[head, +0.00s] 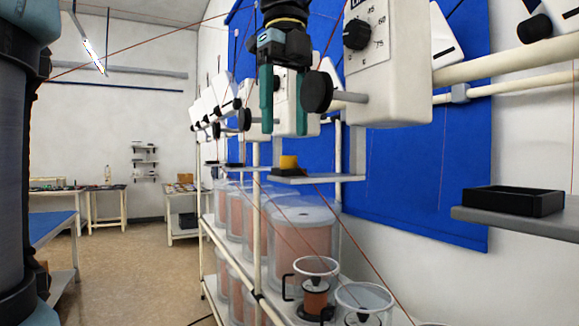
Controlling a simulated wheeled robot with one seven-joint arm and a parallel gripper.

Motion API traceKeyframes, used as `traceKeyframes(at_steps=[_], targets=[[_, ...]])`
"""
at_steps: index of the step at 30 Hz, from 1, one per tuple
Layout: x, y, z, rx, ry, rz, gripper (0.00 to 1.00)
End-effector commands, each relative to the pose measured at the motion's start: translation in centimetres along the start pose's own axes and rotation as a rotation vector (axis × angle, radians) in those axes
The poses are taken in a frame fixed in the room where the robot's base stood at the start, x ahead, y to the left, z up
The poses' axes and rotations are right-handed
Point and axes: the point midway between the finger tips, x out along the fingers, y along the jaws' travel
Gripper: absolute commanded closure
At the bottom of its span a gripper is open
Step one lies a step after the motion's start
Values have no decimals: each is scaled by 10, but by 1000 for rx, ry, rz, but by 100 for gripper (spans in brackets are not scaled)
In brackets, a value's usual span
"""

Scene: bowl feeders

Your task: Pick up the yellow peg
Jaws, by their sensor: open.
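The yellow peg (289,162) is a short upright cylinder. It stands in or on a small dark holder (291,169) on a grey shelf plate (318,179) near the middle of the head view. My gripper (284,130) points downward above the peg, with its two teal fingers apart and nothing between them. The fingertips look a little higher than the peg's top. I cannot tell the exact depth between them.
A white feeder box (388,75) with a black knob (317,92) is close beside my gripper's right finger. A black tray (513,200) sits on a shelf at right. Clear containers (302,235) stand below the plate. Thin red-brown lines cross the area.

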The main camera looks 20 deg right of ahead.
Motion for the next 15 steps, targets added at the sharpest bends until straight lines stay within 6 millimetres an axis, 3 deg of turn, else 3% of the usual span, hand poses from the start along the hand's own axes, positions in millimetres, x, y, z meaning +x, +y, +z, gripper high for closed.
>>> traceKeyframes(at_steps=[9,15], targets=[[38,-1,-6,1,1,3,32],[48,-2,-6,0,0,0,32]])
